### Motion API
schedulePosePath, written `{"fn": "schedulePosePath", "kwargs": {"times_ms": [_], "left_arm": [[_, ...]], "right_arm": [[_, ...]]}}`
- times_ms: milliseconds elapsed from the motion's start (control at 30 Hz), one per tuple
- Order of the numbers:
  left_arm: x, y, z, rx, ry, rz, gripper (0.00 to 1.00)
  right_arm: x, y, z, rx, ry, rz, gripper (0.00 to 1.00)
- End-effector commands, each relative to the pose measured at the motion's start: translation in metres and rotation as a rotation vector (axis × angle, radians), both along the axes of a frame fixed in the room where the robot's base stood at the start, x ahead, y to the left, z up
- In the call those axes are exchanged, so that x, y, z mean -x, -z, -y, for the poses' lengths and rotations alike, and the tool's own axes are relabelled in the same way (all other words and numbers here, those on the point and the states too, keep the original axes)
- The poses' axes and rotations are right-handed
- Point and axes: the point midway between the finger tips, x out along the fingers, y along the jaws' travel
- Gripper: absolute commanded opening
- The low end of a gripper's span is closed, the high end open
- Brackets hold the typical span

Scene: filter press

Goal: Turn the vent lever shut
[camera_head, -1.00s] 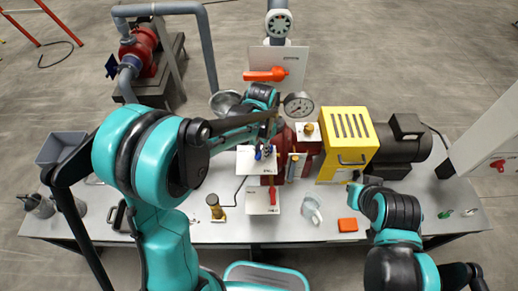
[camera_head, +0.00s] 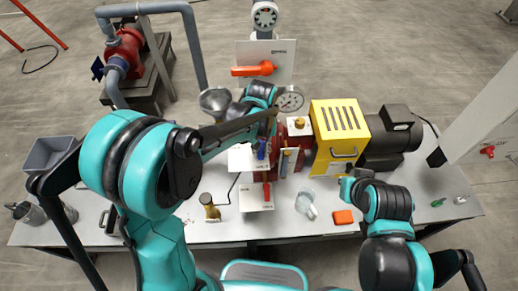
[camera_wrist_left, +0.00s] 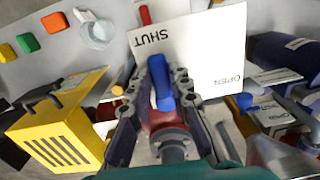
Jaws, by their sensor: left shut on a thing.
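The blue lever (camera_wrist_left: 160,82) stands between the fingers of my left gripper (camera_wrist_left: 158,75) in the left wrist view. The gripper is shut on it. Behind it is a white plate (camera_wrist_left: 200,60) marked SHUT and OPEN. The lever's free end points toward the word SHUT. In the head view, the lever (camera_head: 262,148) shows at the right part of the white plate (camera_head: 240,159), below my left gripper (camera_head: 268,128). My right arm reaches in from the lower right; whether its gripper is open or shut is unclear.
A red lever (camera_head: 267,190) on a lower plate is close below. An orange lever (camera_head: 254,70) is on a plate behind. A gauge (camera_head: 290,99) and yellow guard (camera_head: 338,120) stand to the right. A glass jug (camera_head: 306,204) and orange block (camera_head: 343,217) lie in front.

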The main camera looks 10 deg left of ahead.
Motion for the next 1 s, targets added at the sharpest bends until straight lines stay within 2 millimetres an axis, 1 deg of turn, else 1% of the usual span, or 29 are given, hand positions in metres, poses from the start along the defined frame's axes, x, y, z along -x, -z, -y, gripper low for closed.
{"fn": "schedulePosePath", "kwargs": {"times_ms": [200,633,667,700,733,1000], "left_arm": [[-0.0005,0.0,0.0018,0.0,-0.043,0.0,0.0],[-0.0007,-0.0001,0.0021,0.0,-0.05,0.0,0.0],[-0.0007,-0.0001,0.0022,0.001,-0.05,0.001,0.24],[-0.0007,-0.0001,0.0022,0.001,-0.05,0.001,0.34],[-0.0007,-0.0001,0.0021,0.0,-0.049,0.0,0.4],[-0.0005,-0.0002,0.002,0.0,-0.049,0.0,0.4]], "right_arm": [[0.0,0.0005,0.0,0.0,0.0,0.0,0.0],[0.0,0.0005,0.0,0.0,0.0,0.0,0.0],[0.0,0.0005,0.0,0.0,0.0,0.0,0.0],[0.0,0.0005,0.0,0.0,0.0,0.0,0.0],[0.0,0.0005,0.0,0.0,0.0,0.0,0.0],[0.0,0.0005,0.0,0.0,0.0,0.0,0.0]]}}
